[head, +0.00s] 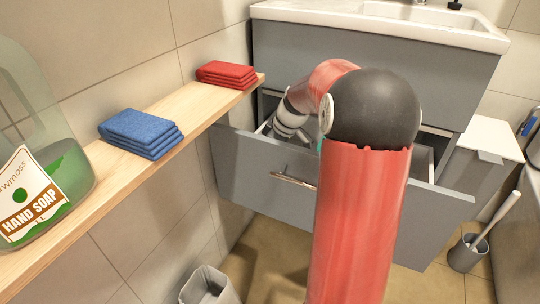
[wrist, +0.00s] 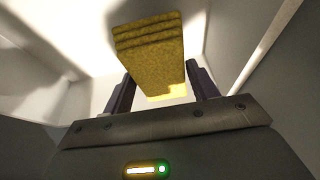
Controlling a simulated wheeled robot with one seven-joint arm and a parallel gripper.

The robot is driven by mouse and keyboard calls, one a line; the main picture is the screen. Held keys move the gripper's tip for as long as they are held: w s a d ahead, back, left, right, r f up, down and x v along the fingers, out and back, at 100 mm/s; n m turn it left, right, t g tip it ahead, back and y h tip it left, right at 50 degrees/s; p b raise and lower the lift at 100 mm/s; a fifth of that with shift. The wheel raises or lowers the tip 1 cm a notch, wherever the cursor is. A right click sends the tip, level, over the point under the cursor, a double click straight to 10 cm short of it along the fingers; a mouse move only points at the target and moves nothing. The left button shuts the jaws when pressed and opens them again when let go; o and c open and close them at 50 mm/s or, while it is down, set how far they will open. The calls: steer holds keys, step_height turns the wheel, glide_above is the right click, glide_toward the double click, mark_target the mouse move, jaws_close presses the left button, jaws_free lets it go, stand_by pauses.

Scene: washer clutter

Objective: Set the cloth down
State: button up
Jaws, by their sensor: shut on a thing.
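A folded yellow cloth (wrist: 150,45) is between the two dark fingers of my gripper (wrist: 160,88) in the wrist view. My gripper is shut on it. Pale walls surround the cloth in that view. In the head view my arm reaches into the open grey drawer (head: 250,172) under the sink. The fingers and the yellow cloth are hidden there by the drawer front and my arm. I cannot tell whether the cloth touches the drawer floor.
A folded blue cloth (head: 140,132) and a folded red cloth (head: 227,74) lie on the wooden shelf (head: 190,112) at left, with a hand soap bottle (head: 40,170). A grey bin (head: 208,287) stands below. A toilet brush holder (head: 468,254) is at right.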

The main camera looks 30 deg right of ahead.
steer(key=shift+f+b, duration=0.55)
steer(key=shift+f, duration=0.05)
steer(key=o, duration=1)
steer(key=shift+s+f, duration=0.1)
steer(key=shift+f, duration=0.05)
steer(key=shift+c, duration=0.2)
steer(key=shift+r+p, duration=0.3)
steer(key=p+v, duration=0.2)
steer(key=v, duration=1.1)
steer(key=shift+w+p, duration=0.3)
steer(key=shift+p, duration=0.1)
steer(key=shift+a+r, duration=0.1)
steer(key=shift+a, duration=0.05)
